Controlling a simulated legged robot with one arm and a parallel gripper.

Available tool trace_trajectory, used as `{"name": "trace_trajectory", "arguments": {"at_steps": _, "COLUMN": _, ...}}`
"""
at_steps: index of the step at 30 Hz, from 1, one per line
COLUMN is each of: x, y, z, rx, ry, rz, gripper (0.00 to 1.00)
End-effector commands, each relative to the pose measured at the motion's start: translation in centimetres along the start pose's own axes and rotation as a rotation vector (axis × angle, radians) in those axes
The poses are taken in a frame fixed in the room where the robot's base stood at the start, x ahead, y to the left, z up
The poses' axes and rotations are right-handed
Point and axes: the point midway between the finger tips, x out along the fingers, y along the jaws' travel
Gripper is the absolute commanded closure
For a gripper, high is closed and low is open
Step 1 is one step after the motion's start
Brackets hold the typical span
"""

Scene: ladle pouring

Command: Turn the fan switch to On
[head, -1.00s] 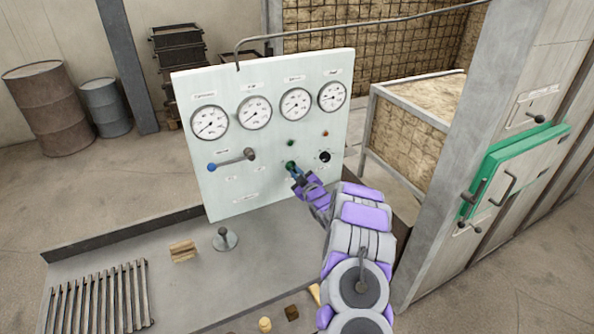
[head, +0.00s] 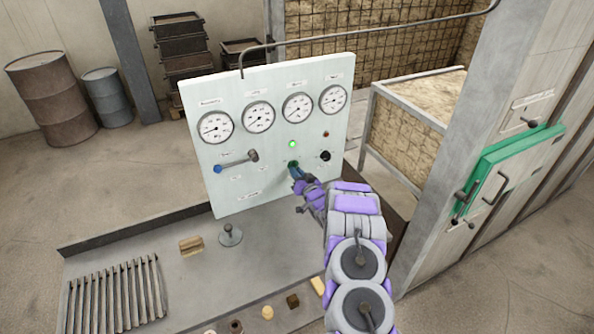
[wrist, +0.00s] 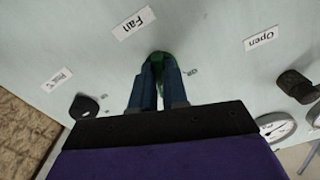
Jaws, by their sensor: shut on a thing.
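The fan switch is a green knob (head: 292,163) low on the pale control panel (head: 225,185). It also shows in the wrist view (wrist: 158,58), just past a "Fan" label. My gripper (head: 297,172) reaches the panel from the lower right. In the wrist view its two blue fingers (wrist: 157,84) are closed on the green knob, which they partly cover. An indicator light (head: 292,144) just above the knob glows bright green. The exact angle of the knob is hard to tell behind the fingers.
A black knob (head: 325,156) is right of the fan switch. A blue-ended lever (head: 236,161) is at the left, below several round gauges. A grey workbench (head: 190,275) with slats and small blocks is in front. A green-doored furnace (head: 505,170) stands at the right.

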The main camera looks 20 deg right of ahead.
Motion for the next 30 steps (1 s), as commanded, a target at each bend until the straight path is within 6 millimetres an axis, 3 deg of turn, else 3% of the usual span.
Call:
{"name": "trace_trajectory", "arguments": {"at_steps": 15, "x": -0.04, "y": 0.01, "z": -0.25, "rx": 0.372, "ry": 0.004, "rz": 0.003, "gripper": 1.0}}
{"name": "trace_trajectory", "arguments": {"at_steps": 30, "x": -0.02, "y": 0.02, "z": -0.21, "rx": 0.461, "ry": 0.004, "rz": 0.004, "gripper": 1.0}}
